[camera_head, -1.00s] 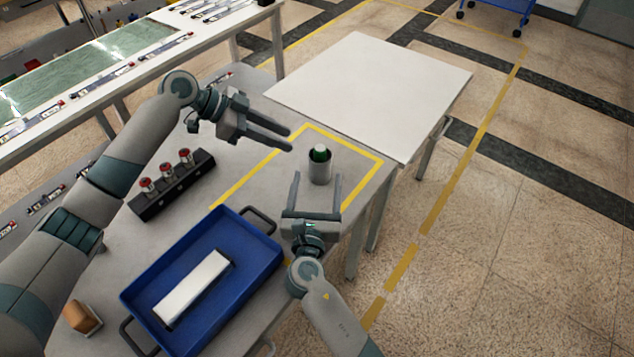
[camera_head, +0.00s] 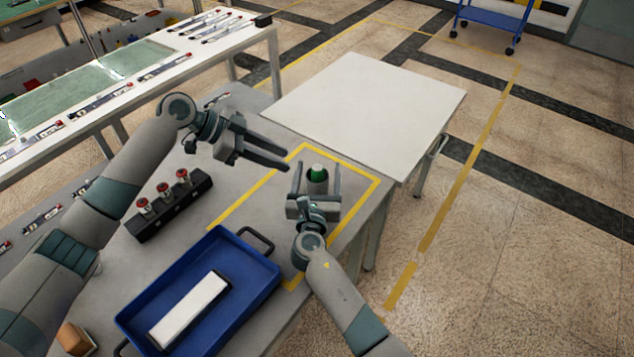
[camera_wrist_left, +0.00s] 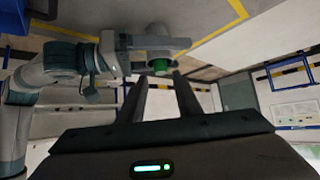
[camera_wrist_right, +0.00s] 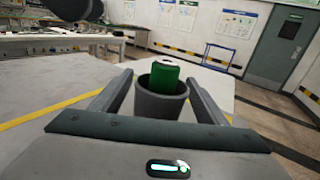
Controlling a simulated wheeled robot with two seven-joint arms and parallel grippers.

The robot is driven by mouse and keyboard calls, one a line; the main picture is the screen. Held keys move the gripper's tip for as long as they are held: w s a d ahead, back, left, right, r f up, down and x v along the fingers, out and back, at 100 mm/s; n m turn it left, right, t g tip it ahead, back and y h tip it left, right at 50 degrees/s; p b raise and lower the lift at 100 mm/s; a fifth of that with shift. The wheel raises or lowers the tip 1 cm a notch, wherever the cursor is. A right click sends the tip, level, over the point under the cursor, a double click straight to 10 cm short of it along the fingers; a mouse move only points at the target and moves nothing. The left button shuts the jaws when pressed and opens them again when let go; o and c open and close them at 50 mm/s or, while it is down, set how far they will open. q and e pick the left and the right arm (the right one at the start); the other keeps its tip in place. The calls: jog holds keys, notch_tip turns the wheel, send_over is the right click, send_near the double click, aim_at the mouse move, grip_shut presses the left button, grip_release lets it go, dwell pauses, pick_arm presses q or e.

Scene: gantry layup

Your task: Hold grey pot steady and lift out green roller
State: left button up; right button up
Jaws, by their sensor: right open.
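The grey pot (camera_head: 317,187) stands upright inside the yellow outline on the grey table. The green roller (camera_head: 317,173) sticks up out of its mouth; its lower part is hidden inside. In the right wrist view the pot (camera_wrist_right: 160,104) and the roller (camera_wrist_right: 165,78) show between the fingers. My right gripper (camera_head: 318,180) is open, with one finger on each side of the pot; I cannot tell whether they touch it. My left gripper (camera_head: 287,157) is open and empty, to the left of the pot and a little above the table. The roller also shows in the left wrist view (camera_wrist_left: 160,66).
A blue tray (camera_head: 262,280) with a white block stands at the front. A black rack (camera_head: 172,216) with red-topped pieces is to its upper left. A bare white table (camera_head: 365,110) adjoins at the back right. A brown block (camera_head: 76,338) lies at the front left.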

jog(key=shift+w, duration=0.7)
